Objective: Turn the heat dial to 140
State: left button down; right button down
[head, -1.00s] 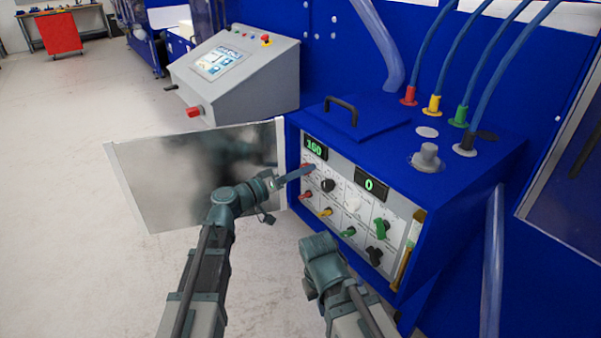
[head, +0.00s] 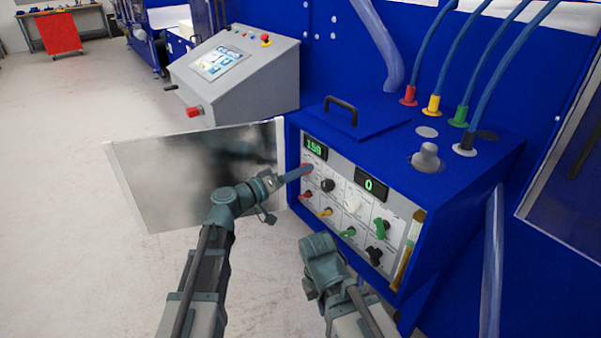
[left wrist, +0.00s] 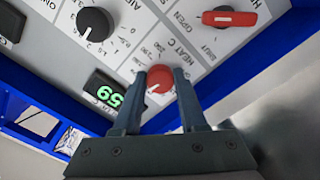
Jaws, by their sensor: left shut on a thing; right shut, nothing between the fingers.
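The heat dial (left wrist: 160,79) is a red knob marked HEAT C, seen in the left wrist view between the two fingers of my left gripper (left wrist: 158,84). The left gripper is shut on it. In the head view my left gripper (head: 306,171) reaches the upper left of the control panel and mostly hides the dial. The green heat display (head: 315,149) reads 159 in the head view; it shows upside down in the left wrist view (left wrist: 107,94). My right gripper (head: 318,245) is shut and empty, held low in front of the panel; its fingertips are hard to make out.
The blue machine's panel (head: 347,212) carries several other knobs and a second display (head: 372,187) reading 0. An open metal door (head: 200,175) stands left of it, behind my left arm. A grey console (head: 240,85) stands farther back. The floor at left is clear.

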pick_arm(q)
jog(key=n, duration=1)
jog(key=shift+r, duration=0.1)
jog(key=shift+n, duration=0.4)
dwell(0.3)
jog(key=shift+c, duration=2.3)
grip_release()
jog(key=v, duration=1.4)
